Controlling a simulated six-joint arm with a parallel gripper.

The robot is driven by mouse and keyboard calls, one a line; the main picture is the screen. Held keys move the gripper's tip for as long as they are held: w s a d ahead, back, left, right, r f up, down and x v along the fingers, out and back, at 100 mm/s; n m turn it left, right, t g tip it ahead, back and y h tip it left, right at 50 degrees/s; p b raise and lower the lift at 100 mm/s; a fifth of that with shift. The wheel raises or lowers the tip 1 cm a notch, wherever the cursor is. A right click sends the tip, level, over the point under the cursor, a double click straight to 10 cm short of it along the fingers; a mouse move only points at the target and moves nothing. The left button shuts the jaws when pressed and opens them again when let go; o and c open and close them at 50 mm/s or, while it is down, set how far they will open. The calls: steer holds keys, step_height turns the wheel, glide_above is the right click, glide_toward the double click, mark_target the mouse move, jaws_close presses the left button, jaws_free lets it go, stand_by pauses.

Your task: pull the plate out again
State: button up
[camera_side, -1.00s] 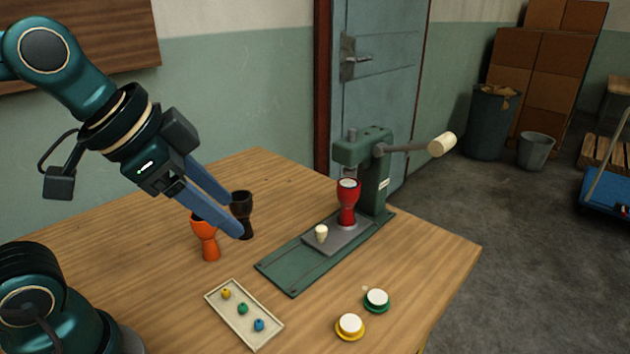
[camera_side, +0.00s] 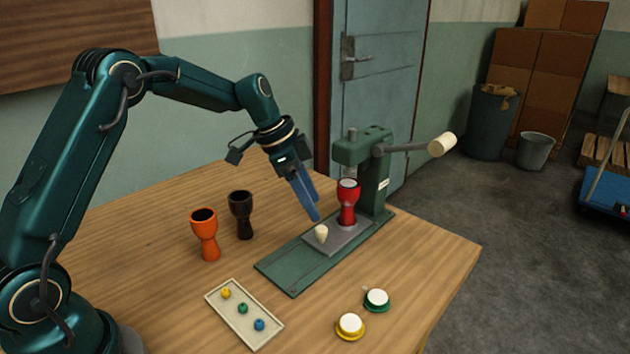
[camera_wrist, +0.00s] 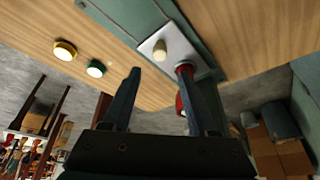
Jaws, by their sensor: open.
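The grey sliding plate (camera_side: 352,236) lies on the green base of the press, under the press head. A cream knob (camera_side: 321,233) stands on its near left end. A red goblet drum (camera_side: 347,203) with a pale top stands upright on the plate under the ram. My gripper (camera_side: 316,215) is just above and behind the knob in the side view, fingers pointing down. In the wrist view my gripper (camera_wrist: 158,75) is open and empty, with the knob (camera_wrist: 160,48) beyond the fingertips and the plate (camera_wrist: 150,37) around it. The red drum (camera_wrist: 181,100) is partly hidden by a finger.
The green press (camera_side: 376,165) has a lever with a cream handle (camera_side: 441,144) reaching right. Orange (camera_side: 206,240) and black (camera_side: 241,212) drums stand left. A tray (camera_side: 270,335) holds coloured beads. Yellow-rimmed (camera_side: 350,326) and green-rimmed (camera_side: 377,299) discs lie at the front right.

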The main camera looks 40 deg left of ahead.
mark_target(321, 228)
step_height(321, 228, down, 2)
steer(key=shift+a, duration=0.1)
steer(key=shift+x, duration=2.05)
steer(key=shift+s, duration=0.1)
jaws_close()
